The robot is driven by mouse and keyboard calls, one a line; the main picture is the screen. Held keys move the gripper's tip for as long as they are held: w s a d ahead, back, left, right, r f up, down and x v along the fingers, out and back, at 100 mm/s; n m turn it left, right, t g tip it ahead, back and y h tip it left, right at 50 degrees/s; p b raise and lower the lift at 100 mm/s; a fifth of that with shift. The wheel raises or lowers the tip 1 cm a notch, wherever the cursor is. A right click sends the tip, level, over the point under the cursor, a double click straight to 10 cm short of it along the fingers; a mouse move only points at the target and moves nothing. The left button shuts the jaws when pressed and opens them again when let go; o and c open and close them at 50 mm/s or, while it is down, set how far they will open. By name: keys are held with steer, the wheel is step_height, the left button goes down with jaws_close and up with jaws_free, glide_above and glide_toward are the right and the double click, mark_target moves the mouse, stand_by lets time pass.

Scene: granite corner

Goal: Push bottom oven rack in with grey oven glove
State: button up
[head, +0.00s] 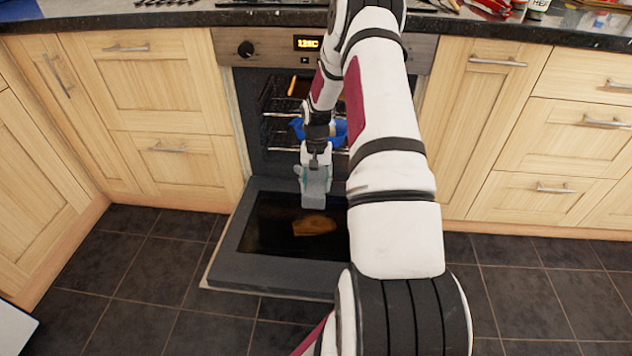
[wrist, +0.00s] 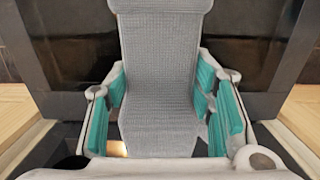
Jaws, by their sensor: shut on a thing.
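The grey oven glove (head: 316,188) hangs from my gripper (head: 315,172) in front of the open oven, above the lowered door. In the wrist view the glove (wrist: 160,60) is a ribbed grey cloth between the teal finger pads of my gripper (wrist: 160,95), which is shut on it. The lower wire oven rack (head: 283,149) shows left of my wrist, inside the oven. The glove appears apart from this rack. My arm hides much of the rack's right side, and I cannot tell how far out it sits.
The oven door (head: 232,262) is folded down over the dark tiled floor (head: 130,270). An upper rack (head: 283,113) and a blue item (head: 340,130) show at the oven opening. Wooden cabinets (head: 165,165) flank the oven beneath a dark countertop (head: 150,18).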

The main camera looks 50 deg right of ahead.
steer(key=s+a+r+p, duration=0.3)
steer(key=s+a+p, duration=0.1)
steer(key=s+a, duration=0.3)
steer(key=shift+s+a+p, duration=0.2)
steer(key=shift+a+p, duration=0.1)
steer(key=shift+a, duration=0.9)
